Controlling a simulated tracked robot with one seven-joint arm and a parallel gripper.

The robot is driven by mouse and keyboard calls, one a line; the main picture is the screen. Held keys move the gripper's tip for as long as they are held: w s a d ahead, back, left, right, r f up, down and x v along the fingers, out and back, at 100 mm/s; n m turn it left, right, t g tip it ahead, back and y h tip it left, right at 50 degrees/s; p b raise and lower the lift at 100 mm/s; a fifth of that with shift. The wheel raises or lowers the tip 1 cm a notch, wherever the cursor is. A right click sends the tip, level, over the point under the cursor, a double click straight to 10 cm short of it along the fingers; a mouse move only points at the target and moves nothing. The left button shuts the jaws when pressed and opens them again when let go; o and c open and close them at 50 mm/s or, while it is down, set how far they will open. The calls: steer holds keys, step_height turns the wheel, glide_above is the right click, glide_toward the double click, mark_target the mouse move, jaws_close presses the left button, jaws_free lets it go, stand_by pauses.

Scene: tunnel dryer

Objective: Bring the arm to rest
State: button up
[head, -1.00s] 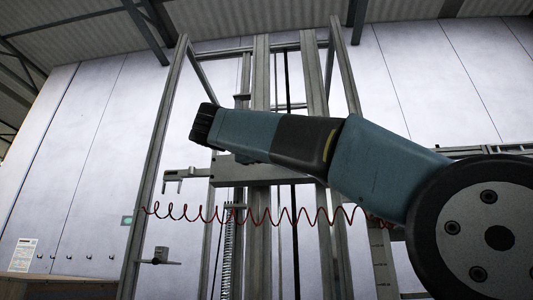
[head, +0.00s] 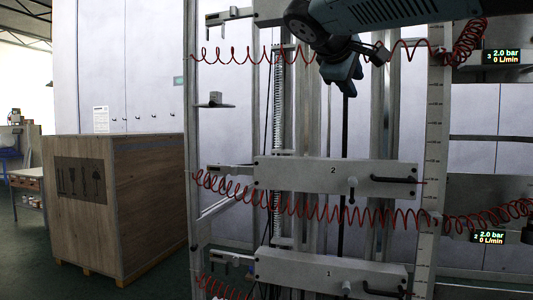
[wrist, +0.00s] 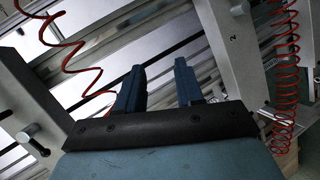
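My gripper (head: 348,90) hangs from my blue-grey arm at the top middle of the head view, pointing down in front of the frame with the numbered beams. In the wrist view my gripper (wrist: 160,74) shows two dark blue fingers standing apart with nothing between them. It is open and empty. The fingers appear clear of the beams, though the exact distance to the frame is hard to tell.
Grey beam "2" (head: 300,174) and a lower beam (head: 325,272) carry black handles. Red coiled hoses (head: 310,212) stretch across the frame. Pressure displays (head: 501,56) are at right. A wooden crate (head: 125,225) stands left, with a small shelf (head: 215,105) nearby.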

steer(key=s+d+f+m+g+y, duration=0.1)
steer(key=s+f, duration=0.5)
steer(key=f, duration=0.6)
steer(key=s+d+f+m+g+y, duration=0.2)
steer(key=s+f+m+y, duration=0.2)
steer(key=f, duration=0.8)
steer(key=s+d+f+m+g+y, duration=0.1)
steer(key=s+f+m+g+y, duration=0.1)
steer(key=s+f, duration=0.5)
step_height(320, 180, down, 6)
steer(key=shift+s+d+r+m+g+y, duration=0.3)
steer(key=shift+s+d+m+y, duration=0.1)
steer(key=shift+m, duration=0.4)
